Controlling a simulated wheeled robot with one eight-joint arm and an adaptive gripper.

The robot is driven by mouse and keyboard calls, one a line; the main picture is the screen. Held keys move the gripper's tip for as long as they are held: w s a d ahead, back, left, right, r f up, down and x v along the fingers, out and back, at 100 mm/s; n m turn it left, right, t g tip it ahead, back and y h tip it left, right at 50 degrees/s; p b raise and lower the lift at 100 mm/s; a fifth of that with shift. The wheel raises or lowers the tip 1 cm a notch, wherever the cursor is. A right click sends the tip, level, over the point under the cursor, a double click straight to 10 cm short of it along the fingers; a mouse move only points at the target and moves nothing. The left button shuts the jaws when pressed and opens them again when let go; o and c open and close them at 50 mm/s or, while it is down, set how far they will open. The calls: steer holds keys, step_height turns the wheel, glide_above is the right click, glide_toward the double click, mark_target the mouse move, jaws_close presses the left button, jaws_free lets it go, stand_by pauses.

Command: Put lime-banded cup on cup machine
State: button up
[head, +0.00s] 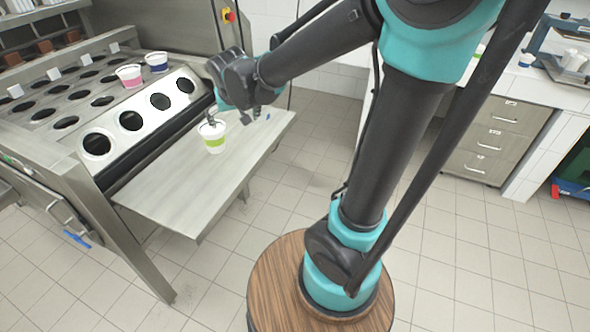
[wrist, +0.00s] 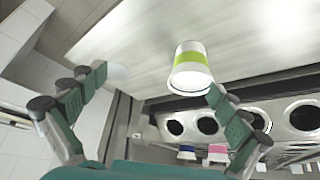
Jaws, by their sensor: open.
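The lime-banded cup (head: 213,142), white with a lime band, stands upright on a flat metal shelf (head: 170,195) at the front of the cup machine (head: 85,170). My gripper (head: 230,119) is open and empty, just above and right of the cup in the head view. In the wrist view my gripper (wrist: 157,85) has its fingers spread wide. The lime-banded cup (wrist: 187,68) shows there beyond the fingertips, nearer the right finger; I cannot tell whether they touch. The machine has rows of round holes; its white front row (head: 113,133) looks empty.
A pink-banded cup (head: 129,75) and a blue-banded cup (head: 156,62) sit in holes behind the front row. A steel frame post (head: 133,240) stands at the machine's near end. Drawers (head: 490,140) stand at the right. Tiled floor between is clear.

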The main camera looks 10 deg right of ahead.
steer(key=s+d+f+g, duration=0.1)
steer(key=s+d+f, duration=0.5)
steer(key=s+d, duration=0.2)
steer(key=s+d+f+m, duration=0.1)
steer(key=s+d+f, duration=0.5)
steer(key=s+d, duration=0.3)
steer(key=shift+s+d+g, duration=0.2)
steer(key=shift+s+g, duration=0.2)
steer(key=shift+s, duration=0.5)
